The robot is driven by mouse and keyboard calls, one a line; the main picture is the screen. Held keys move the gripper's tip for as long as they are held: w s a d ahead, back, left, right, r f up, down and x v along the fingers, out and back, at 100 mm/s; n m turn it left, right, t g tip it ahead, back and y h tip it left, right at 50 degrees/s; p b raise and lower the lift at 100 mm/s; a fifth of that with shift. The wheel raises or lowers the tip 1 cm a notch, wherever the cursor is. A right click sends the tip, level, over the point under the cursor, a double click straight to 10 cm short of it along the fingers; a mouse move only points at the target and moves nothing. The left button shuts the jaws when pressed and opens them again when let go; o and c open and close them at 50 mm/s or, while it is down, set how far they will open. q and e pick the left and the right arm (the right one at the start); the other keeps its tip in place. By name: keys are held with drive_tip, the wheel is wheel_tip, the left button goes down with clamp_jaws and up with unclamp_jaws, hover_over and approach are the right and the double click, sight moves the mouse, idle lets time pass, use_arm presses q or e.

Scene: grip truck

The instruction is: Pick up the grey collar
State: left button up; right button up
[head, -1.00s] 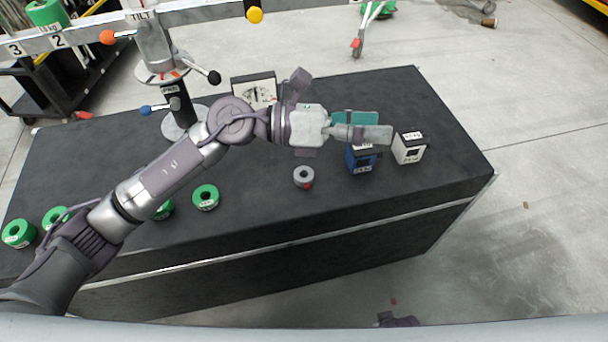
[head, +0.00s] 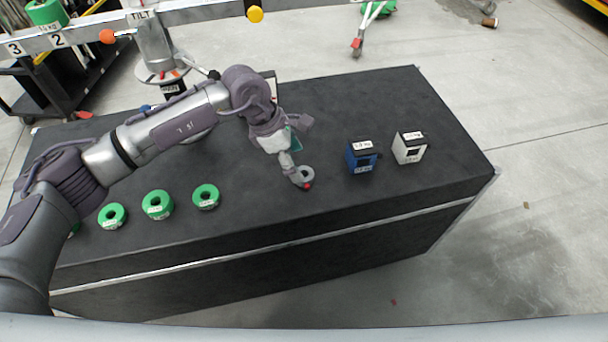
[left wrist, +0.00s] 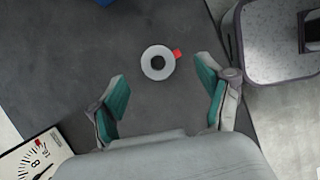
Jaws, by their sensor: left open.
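The grey collar (head: 306,174) is a small ring with a red tab, lying on the black bench top. It also shows in the left wrist view (left wrist: 147,64), ahead of the fingertips and between their lines, nearer the right finger. My left gripper (head: 293,163) points down at the collar in the head view, and a finger covers part of the ring. In the left wrist view the left gripper (left wrist: 162,88) is open, its teal pads wide apart with nothing between them. My right gripper is not clearly in view.
A blue block (head: 361,158) and a white block (head: 409,148) stand right of the collar. Several green rings, one here (head: 206,197), lie to the left on the black bench (head: 400,100). A post with a dial stands behind my arm. The bench front is clear.

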sight(304, 171)
use_arm(q)
drive_tip(key=shift+w+x, duration=0.15)
drive_tip(key=shift+x, duration=1.2)
drive_tip(key=shift+w+x, duration=0.1)
drive_tip(key=shift+x, duration=1.3)
drive_tip(key=shift+a, duration=0.1)
drive_tip(key=c, duration=0.8)
